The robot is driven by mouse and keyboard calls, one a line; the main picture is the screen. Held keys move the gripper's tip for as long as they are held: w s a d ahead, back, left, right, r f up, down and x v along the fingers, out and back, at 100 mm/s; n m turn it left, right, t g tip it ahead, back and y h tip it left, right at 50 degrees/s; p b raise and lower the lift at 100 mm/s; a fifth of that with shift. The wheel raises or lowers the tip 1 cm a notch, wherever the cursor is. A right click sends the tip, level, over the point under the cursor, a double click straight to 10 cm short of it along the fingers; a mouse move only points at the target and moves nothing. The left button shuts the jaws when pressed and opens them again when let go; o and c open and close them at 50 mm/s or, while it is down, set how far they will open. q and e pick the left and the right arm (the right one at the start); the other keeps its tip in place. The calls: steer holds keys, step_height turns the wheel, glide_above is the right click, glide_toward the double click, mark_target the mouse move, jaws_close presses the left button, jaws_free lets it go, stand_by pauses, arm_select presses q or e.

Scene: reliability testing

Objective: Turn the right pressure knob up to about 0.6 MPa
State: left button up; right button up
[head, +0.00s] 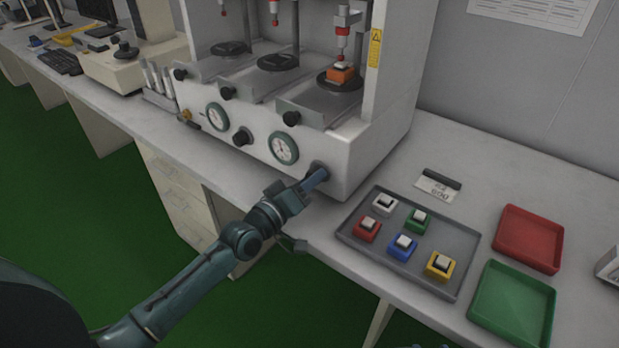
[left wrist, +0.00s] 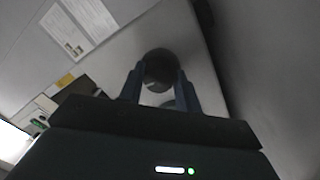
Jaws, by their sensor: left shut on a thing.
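The right pressure knob (left wrist: 159,68) is a dark round knob on the front face of the white test machine (head: 352,160). My left gripper (head: 318,176) reaches it from the front and is shut around it; in the left wrist view the two blue fingers (left wrist: 160,84) sit on either side of the knob. In the head view the gripper mostly hides the knob. The right gauge (head: 284,148), round with a white face and green rim, is just left of the gripper; its needle is too small to read.
A left gauge (head: 217,116) and a black knob (head: 241,137) are further left on the machine. A grey tray (head: 350,236) with several coloured switches lies to the right, beside red (head: 529,238) and green (head: 512,303) trays. An orange switch (head: 340,74) sits under the right plunger.

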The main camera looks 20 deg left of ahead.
arm_select(q)
steer(key=m+p, duration=0.1)
steer(key=m, duration=0.2)
steer(key=shift+r+m, duration=0.1)
steer(key=shift+m, duration=0.2)
steer(key=shift+a+m+p, duration=0.1)
steer(key=shift+m+p, duration=0.85)
steer(key=shift+m, duration=0.75)
steer(key=o, duration=1)
steer(key=shift+c, duration=0.2)
steer(key=v, duration=1.3)
steer(key=shift+r, duration=0.2)
